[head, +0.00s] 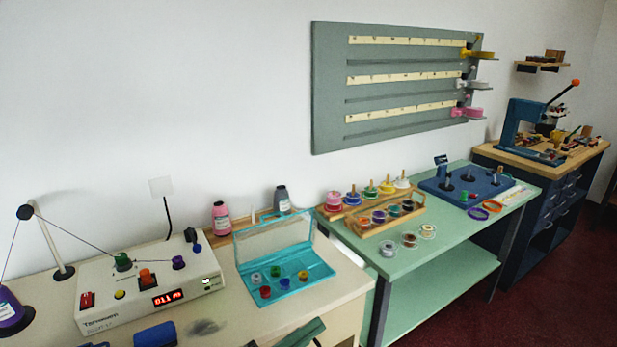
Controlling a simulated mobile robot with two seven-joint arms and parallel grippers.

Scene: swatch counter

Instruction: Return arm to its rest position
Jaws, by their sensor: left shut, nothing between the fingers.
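Most of my left arm is below the picture. My right gripper is not in view.
A dark green object (303,332) is cut off at the bottom edge.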

